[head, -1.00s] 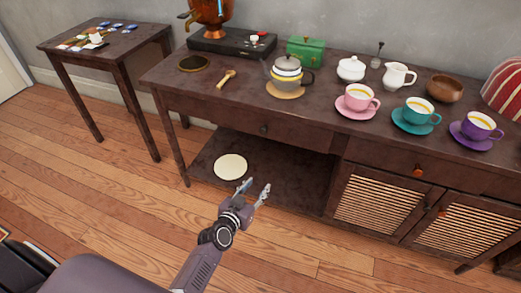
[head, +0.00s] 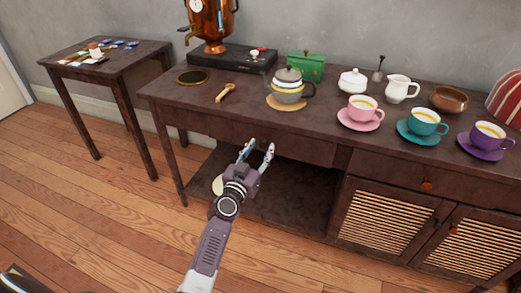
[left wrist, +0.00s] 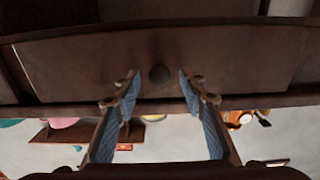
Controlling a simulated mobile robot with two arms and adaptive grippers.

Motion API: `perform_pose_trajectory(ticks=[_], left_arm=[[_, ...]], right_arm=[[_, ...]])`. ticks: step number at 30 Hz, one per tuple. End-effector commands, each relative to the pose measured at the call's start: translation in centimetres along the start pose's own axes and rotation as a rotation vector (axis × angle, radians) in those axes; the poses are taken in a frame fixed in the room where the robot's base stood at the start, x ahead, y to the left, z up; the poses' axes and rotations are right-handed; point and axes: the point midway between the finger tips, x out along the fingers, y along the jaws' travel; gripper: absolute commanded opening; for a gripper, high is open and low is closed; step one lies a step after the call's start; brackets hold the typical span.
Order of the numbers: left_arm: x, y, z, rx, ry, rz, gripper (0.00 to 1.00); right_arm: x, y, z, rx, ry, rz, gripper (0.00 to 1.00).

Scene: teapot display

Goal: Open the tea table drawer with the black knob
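The tea table (head: 225,108) has a wide left drawer (head: 200,122) with a plain dark front. In the left wrist view, the round black knob (left wrist: 158,75) sits on this drawer front (left wrist: 85,68), between my fingertips in the picture. I cannot make the knob out in the head view, where my gripper is in front of that area. My left gripper (head: 258,148) is open and empty, its fingers pointing at the drawer front, one on each side of the knob. The drawer looks shut. My right gripper is not in view.
A teapot (head: 288,88), a pink cup (head: 362,108) and other tea things stand on the table top above. A right drawer has an orange knob (head: 427,184). A lower shelf (head: 290,200) holds a partly hidden pale disc (head: 218,184). A side table (head: 105,62) stands left.

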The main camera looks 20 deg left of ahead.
Motion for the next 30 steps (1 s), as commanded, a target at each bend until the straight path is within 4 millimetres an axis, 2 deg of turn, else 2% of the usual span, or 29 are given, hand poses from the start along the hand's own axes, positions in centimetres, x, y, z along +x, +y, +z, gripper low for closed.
perform_pose_trajectory(ticks=[9, 20, 30], left_arm=[[0.31, 0.04, 0.01, 0.0, -0.001, 0.001, 0.38], [0.28, 0.03, 0.02, 0.0, -0.001, 0.001, 0.0], [0.09, 0.01, 0.03, 0.001, -0.001, 0.001, 0.0]], right_arm=[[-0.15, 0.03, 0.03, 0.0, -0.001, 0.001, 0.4], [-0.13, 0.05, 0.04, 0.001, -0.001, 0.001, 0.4], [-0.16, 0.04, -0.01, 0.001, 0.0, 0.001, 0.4]])
